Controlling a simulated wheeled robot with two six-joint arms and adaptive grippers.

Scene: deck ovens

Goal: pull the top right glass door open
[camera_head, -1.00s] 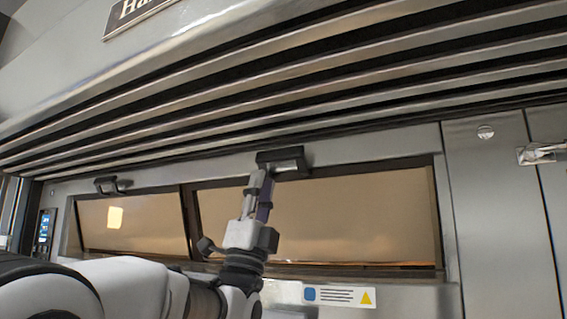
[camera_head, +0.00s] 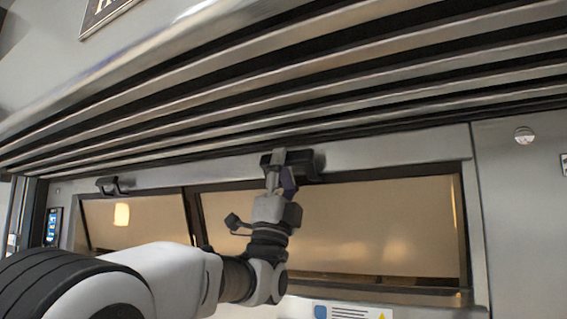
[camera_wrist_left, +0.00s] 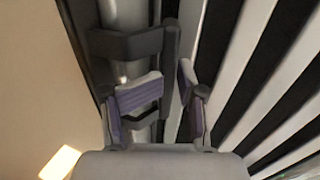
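The top right glass door (camera_head: 375,225) is a wide tan pane in a dark frame. It looks closed, though a small opening would be hard to see. Its black handle (camera_head: 308,163) sits at the upper edge, left of the pane's middle. My left gripper (camera_head: 281,172) reaches up to this handle from below. In the left wrist view, the handle's dark bar (camera_wrist_left: 171,55) runs between the two purple-padded fingers of my left gripper (camera_wrist_left: 171,88). The pads sit close on both sides of the bar and appear shut on it. My right gripper is not in view.
A left glass door (camera_head: 135,223) with its own handle (camera_head: 108,186) is beside it. Metal hood slats (camera_head: 330,75) overhang closely above the handles. A control display (camera_head: 52,227) is at far left. A label (camera_head: 350,312) sits below the right door.

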